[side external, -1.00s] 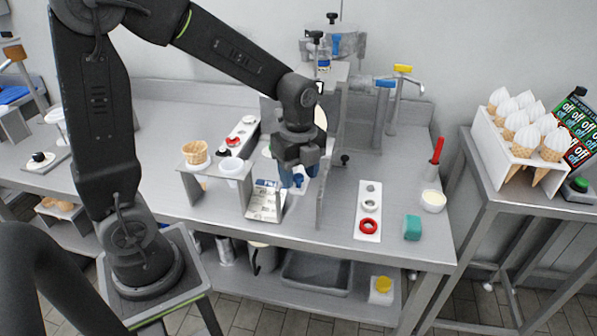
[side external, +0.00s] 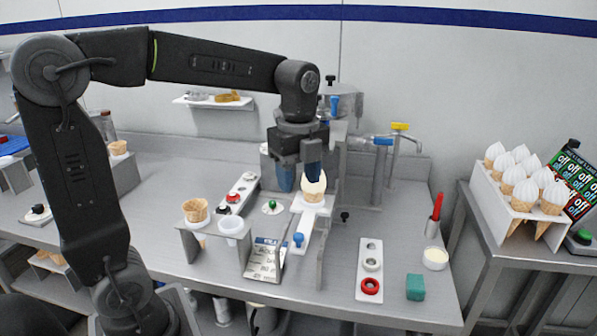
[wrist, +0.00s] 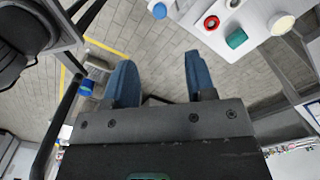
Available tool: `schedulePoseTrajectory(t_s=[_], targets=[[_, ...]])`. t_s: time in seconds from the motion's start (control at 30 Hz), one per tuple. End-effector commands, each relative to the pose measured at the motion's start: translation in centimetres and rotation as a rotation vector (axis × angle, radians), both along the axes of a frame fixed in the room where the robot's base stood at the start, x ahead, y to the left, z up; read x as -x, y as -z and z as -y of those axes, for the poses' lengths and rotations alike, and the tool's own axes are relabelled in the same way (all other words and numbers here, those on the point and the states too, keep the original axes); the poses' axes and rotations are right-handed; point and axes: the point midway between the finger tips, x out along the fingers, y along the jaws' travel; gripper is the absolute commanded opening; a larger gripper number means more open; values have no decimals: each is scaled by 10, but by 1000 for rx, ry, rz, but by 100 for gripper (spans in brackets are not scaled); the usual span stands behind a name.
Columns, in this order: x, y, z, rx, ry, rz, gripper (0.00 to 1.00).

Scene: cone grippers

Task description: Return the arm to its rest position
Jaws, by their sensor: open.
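My gripper (side external: 298,178) is in the middle of the side view, above the bench, with blue fingertips pointing down. It is open and nothing shows between its fingers. In the wrist view my gripper (wrist: 155,82) has its two blue fingers spread wide over tiled floor.
An empty cone (side external: 195,210) and a white cup (side external: 230,227) sit in a metal stand. A dispenser with blue and yellow handles (side external: 399,127) stands behind. A button panel (side external: 369,270) and green block (side external: 415,288) are at the right. A cone rack (side external: 520,180) stands farther right.

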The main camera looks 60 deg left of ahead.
Motion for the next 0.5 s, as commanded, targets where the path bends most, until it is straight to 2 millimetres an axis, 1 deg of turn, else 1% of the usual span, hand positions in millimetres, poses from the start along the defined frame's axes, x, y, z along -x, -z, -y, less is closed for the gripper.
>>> schedulePoseTrajectory(t_s=[0.13, 0.4, 0.5], targets=[[0, -7, 0, 0, 0, 0, 50], [0, -8, 0, 0, 0, 0, 50], [4, -8, 1, -1, -27, 9, 50]])
